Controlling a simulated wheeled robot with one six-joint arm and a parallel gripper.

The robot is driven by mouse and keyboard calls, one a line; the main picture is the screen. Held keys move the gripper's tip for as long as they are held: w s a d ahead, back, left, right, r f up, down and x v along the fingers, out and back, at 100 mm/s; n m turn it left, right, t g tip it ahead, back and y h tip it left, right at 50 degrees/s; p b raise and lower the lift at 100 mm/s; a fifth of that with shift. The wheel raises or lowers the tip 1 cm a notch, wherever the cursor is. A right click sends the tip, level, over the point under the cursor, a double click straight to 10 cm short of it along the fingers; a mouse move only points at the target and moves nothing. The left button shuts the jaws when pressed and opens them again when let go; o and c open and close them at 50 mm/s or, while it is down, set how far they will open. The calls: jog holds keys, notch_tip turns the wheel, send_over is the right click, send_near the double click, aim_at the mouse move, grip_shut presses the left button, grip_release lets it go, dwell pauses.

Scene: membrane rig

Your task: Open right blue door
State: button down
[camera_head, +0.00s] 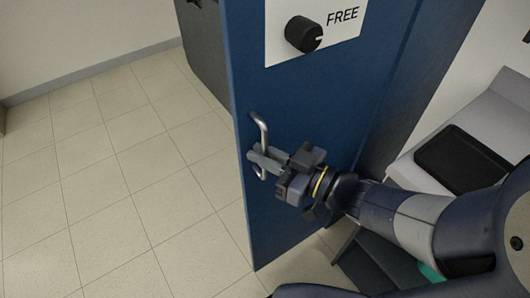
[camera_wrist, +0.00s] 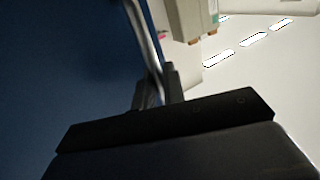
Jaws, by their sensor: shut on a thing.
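The blue door (camera_head: 300,110) stands upright in the middle of the head view, its free edge toward the left and its face toward me. It carries a white plate with a black knob (camera_head: 303,34) and the word FREE. A metal bar handle (camera_head: 262,128) is fixed near the door's left edge. My gripper (camera_head: 262,162) is shut on the lower part of this handle. In the wrist view the blue door (camera_wrist: 60,70) fills the left side, and the handle (camera_wrist: 146,35) runs down between my gripper's fingers (camera_wrist: 160,88).
Tiled floor (camera_head: 110,180) lies open to the left of the door. A dark grey cabinet (camera_head: 203,45) stands behind the door's upper left edge. A light bench with a black tray (camera_head: 462,160) is at the right, close to my arm.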

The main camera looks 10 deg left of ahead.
jog(key=c, duration=1.6)
grip_release()
jog(key=shift+c, duration=0.2)
jog(key=v, duration=1)
jog(key=shift+d, duration=0.4)
jog(key=shift+s, duration=0.1)
jog(key=shift+a, duration=0.1)
jog(key=shift+x, duration=5.25)
